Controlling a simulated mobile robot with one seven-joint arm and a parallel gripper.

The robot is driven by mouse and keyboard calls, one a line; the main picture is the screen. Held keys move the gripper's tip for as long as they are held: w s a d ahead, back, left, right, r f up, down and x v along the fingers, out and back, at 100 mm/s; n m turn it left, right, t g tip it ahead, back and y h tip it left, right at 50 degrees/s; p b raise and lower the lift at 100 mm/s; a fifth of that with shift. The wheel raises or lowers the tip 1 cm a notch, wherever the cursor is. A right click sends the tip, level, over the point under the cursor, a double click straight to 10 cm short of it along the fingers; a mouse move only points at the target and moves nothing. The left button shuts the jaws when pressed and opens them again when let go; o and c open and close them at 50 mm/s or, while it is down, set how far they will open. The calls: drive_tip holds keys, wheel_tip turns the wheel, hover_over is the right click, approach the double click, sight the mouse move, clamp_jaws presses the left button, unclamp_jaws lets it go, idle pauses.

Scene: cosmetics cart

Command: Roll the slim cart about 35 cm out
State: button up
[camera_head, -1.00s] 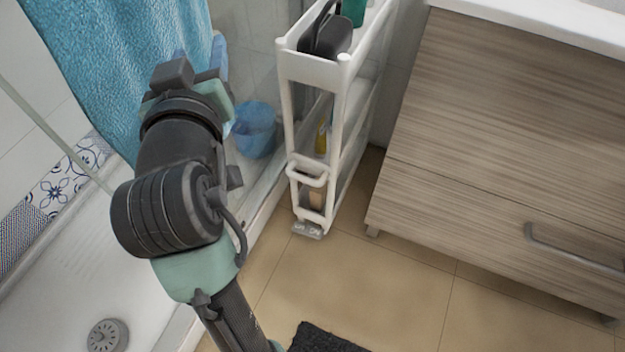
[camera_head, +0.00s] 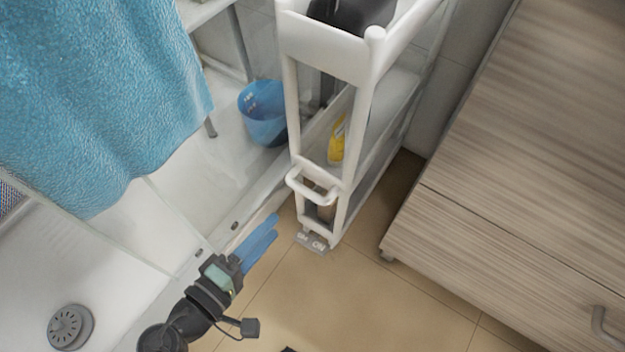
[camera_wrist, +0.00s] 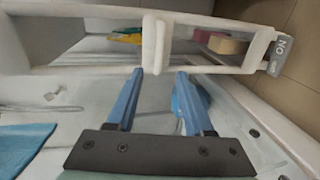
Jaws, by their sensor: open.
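The slim white cart (camera_head: 330,48) stands upright in the gap between the shower and the wooden vanity. Its white handle (camera_head: 312,188) sticks out low on the front end, above a grey foot pedal (camera_head: 313,242). My gripper (camera_head: 276,226), with blue fingers, is open and empty, to the lower left of the handle. In the wrist view my gripper (camera_wrist: 158,72) points towards the cart, and the handle (camera_wrist: 157,45) lies just beyond the fingertips, roughly between them. I see no contact. The pedal (camera_wrist: 279,55) shows at the right there.
The wooden vanity (camera_head: 480,170) stands close on the cart's right. The shower edge (camera_head: 250,215), a blue bucket (camera_head: 264,113) and a blue towel (camera_head: 90,90) are on the left. Tiled floor (camera_head: 350,300) in front of the cart is clear. The cart holds a yellow bottle (camera_head: 337,140).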

sight(303, 193)
drive_tip(key=shift+b+x, duration=2.65)
drive_tip(key=shift+x, duration=3.5)
drive_tip(key=shift+c, duration=0.2)
clamp_jaws()
